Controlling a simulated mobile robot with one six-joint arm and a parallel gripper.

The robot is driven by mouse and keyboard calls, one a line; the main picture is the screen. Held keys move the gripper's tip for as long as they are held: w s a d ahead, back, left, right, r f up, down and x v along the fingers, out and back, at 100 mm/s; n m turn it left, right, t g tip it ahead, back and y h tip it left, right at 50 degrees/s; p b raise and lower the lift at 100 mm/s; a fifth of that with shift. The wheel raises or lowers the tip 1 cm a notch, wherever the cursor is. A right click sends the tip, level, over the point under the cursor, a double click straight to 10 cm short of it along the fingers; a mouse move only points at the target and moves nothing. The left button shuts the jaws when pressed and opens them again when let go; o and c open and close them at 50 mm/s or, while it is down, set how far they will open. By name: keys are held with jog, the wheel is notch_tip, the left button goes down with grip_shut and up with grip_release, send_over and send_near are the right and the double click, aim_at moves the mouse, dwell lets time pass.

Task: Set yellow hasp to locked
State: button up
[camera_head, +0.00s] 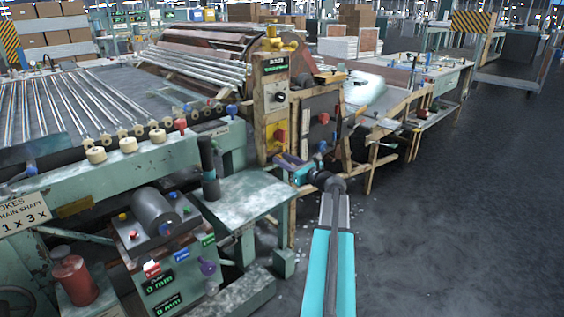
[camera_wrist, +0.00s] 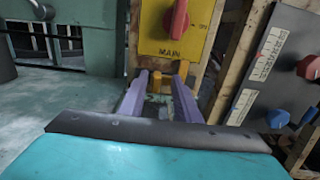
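A yellow switch plate (camera_wrist: 160,42) marked MAIN and ON carries a red rotary knob (camera_wrist: 179,20). In the head view the plate (camera_head: 280,148) is on the front of a wooden post. Yellow metal parts, seemingly the yellow hasp (camera_wrist: 155,82), show just below the plate. My gripper (camera_wrist: 161,85) has two purple fingers that stand apart, with the tips just below the plate. The yellow parts show between and beside the tips; I cannot tell whether they touch. In the head view my gripper (camera_head: 287,160) reaches the post from the right. The hasp's setting is unclear.
A dark panel (camera_wrist: 275,60) with red and blue knobs is right of the post. A pale green bench top (camera_head: 240,195) is to the left. A control box (camera_head: 160,255) with small coloured switches stands at lower left. Open floor (camera_head: 440,220) lies to the right.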

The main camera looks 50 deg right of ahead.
jog(key=shift+a, duration=0.1)
jog(key=s+a+p, duration=0.1)
jog(key=s+p, duration=0.1)
jog(key=s, duration=1.1)
jog(key=shift+s, duration=0.4)
